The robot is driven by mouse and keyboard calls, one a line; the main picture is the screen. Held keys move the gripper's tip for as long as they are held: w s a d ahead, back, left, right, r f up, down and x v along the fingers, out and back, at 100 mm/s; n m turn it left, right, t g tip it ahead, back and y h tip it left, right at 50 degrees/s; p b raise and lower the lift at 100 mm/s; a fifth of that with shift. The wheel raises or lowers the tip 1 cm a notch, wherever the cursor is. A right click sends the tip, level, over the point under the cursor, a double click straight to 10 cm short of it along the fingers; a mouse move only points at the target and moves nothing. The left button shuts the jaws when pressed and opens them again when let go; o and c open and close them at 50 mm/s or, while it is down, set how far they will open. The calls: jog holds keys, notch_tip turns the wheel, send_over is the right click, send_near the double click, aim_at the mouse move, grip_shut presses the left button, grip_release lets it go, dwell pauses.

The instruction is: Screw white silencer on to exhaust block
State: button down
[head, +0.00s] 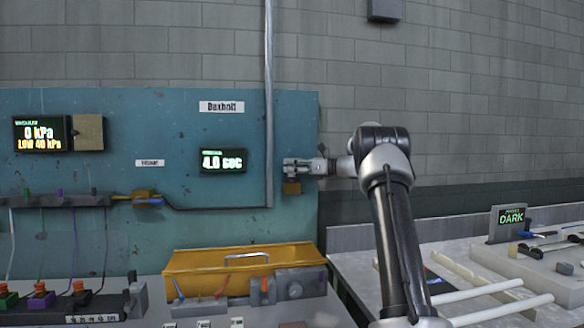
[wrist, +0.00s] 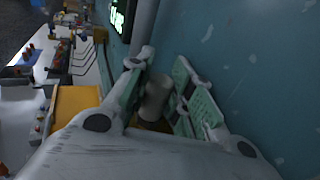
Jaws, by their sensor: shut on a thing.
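My gripper (head: 291,168) is at the right part of the teal panel in the head view, just above a small brass-coloured block (head: 291,187), which looks like the exhaust block. In the wrist view my gripper (wrist: 164,68) is shut on a pale, rounded cylinder, the white silencer (wrist: 155,98), which sits between the green finger pads. A yellowish patch of the block (wrist: 158,126) shows just below the silencer. I cannot tell how far the silencer is seated in the block. In the head view the fingers hide the silencer.
The teal panel (head: 150,115) stands close behind my gripper, with a timer display (head: 222,160) and a vertical grey pipe (head: 269,100) to the left. A yellow tray (head: 190,262) and fittings sit on the bench below. A second bench with rods (head: 480,293) is at right.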

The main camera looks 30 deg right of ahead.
jog(key=shift+a, duration=0.1)
jog(key=m+t+h, duration=0.3)
jog(key=h, duration=0.1)
jog(key=shift+a+r, duration=0.1)
jog(key=shift+a, duration=0.05)
jog(key=shift+m+t+h, duration=0.9)
jog(key=shift+m+h, duration=0.6)
jog(key=shift+h, duration=0.5)
jog(key=c, duration=1.2)
grip_release()
